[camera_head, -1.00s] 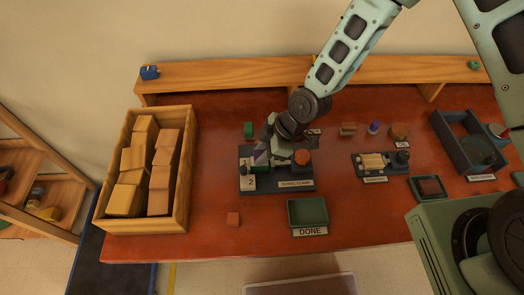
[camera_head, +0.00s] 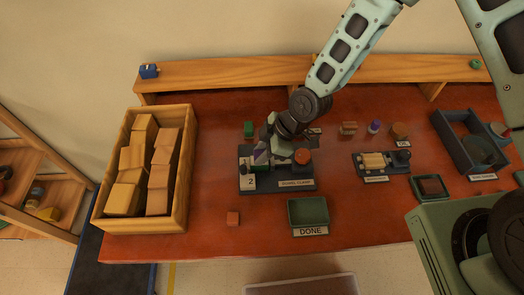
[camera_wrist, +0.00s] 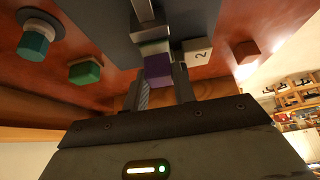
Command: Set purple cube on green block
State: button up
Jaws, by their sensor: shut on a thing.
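My gripper (camera_wrist: 160,90) is shut on the purple cube (camera_wrist: 158,70), which sits between the fingertips. In the head view the purple cube (camera_head: 260,157) shows partly beside my gripper (camera_head: 265,152), over the left part of the dark clamp plate (camera_head: 297,186). A pale and green piece (camera_wrist: 155,47) shows right against the cube in the wrist view, at the clamp; I cannot tell whether they touch. A separate green block (camera_head: 249,129) stands on the bench behind the plate, and also shows in the wrist view (camera_wrist: 85,72).
A small orange block (camera_head: 233,218) and the green DONE tray (camera_head: 308,200) are in front. A wooden crate of blocks (camera_head: 183,190) stands left.

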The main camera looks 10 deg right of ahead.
jog(key=shift+f, duration=0.1)
dwell(0.5)
jog(key=o, duration=1.4)
jog(key=shift+r+p, duration=1.9)
jog(key=shift+r, duration=1.15)
